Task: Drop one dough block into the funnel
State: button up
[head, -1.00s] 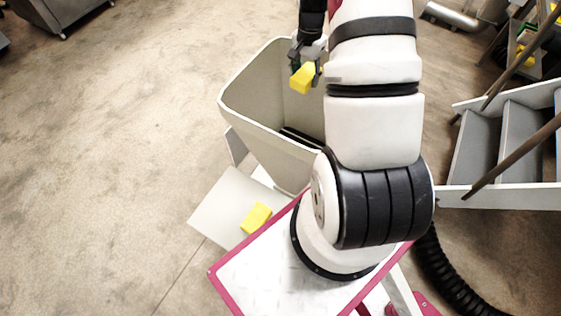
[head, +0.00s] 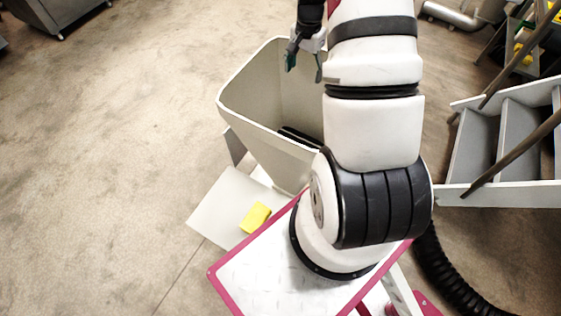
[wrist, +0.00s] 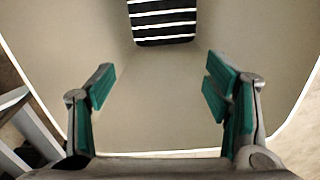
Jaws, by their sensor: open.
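The funnel (head: 240,105) is a large beige hopper left of my arm in the head view. Its inside also shows in the wrist view (wrist: 160,95), with dark rollers or slats (wrist: 163,22) at the bottom. My gripper (head: 304,70) is open and empty over the funnel mouth. Its green-padded fingers (wrist: 160,92) stand wide apart in the wrist view. One yellow dough block (head: 255,217) lies on a pale tray (head: 215,205) below the funnel. No other dough block is visible inside the part of the funnel that shows.
Grey steps (head: 500,150) with dark rails stand at the right. A grey wheeled cabinet (head: 55,12) is at the top left. The concrete floor at the left is clear. A black ribbed hose (head: 445,270) runs at the lower right.

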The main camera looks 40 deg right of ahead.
notch_tip(320, 180, up, 10)
dwell(0.3)
dwell(1.4)
